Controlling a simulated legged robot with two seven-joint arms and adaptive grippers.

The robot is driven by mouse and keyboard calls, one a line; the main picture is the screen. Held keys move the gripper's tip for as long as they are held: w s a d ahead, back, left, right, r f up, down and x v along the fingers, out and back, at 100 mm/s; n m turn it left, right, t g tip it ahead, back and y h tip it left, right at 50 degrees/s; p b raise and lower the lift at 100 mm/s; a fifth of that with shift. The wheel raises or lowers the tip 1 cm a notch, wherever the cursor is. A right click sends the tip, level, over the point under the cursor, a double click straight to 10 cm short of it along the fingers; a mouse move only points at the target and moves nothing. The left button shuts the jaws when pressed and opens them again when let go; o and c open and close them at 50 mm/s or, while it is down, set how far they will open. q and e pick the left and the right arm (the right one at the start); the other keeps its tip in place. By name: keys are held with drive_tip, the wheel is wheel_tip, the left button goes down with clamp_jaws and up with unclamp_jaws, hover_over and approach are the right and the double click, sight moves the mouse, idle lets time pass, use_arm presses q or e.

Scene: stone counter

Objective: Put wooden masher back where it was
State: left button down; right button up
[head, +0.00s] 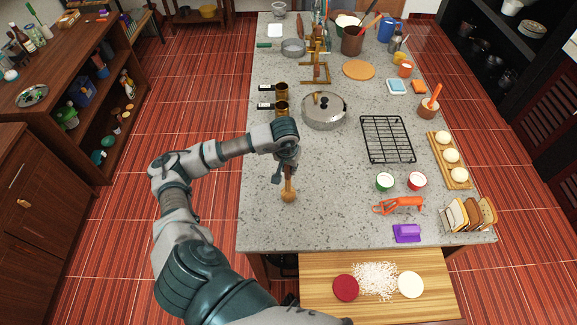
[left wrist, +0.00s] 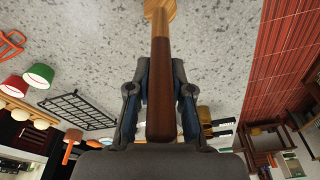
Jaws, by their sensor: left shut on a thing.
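The wooden masher (head: 288,191) is in my left gripper (head: 287,166), over the left front part of the stone counter (head: 330,220). Its pale wider head points toward the counter's front edge. In the left wrist view the masher's brown handle (left wrist: 161,90) runs between the two fingers of my left gripper (left wrist: 160,92), which are shut on it. The masher's head is cut off at the top of that view. I cannot tell whether the masher touches the counter. My right gripper is not in view.
A lidded pot (head: 324,112) and two brass-coloured cups stand beyond the gripper. A black wire rack (head: 388,139), green and red cups, an orange tool (head: 398,205) and a purple item (head: 407,233) lie to the right. A wooden board (head: 440,300) is at the front. Counter around the masher is clear.

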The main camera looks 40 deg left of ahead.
use_arm(q)
drive_tip(key=shift+a, duration=0.1)
drive_tip(key=c, duration=1.5)
unclamp_jaws()
drive_tip(key=shift+s+f, duration=0.1)
drive_tip(key=shift+f, duration=0.05)
drive_tip(key=o, duration=0.4)
drive_tip(key=shift+a, duration=0.15)
drive_tip(key=shift+o, duration=0.2)
drive_tip(key=shift+a, duration=0.1)
drive_tip(key=shift+r, duration=0.4)
drive_tip(key=r, duration=0.3)
drive_tip(key=s+r, duration=0.1)
drive_tip(key=r, duration=0.3)
drive_tip(key=d+r, duration=0.1)
drive_tip(key=r, duration=0.3)
drive_tip(key=shift+s+r, duration=0.15)
drive_tip(key=shift+s, duration=0.25)
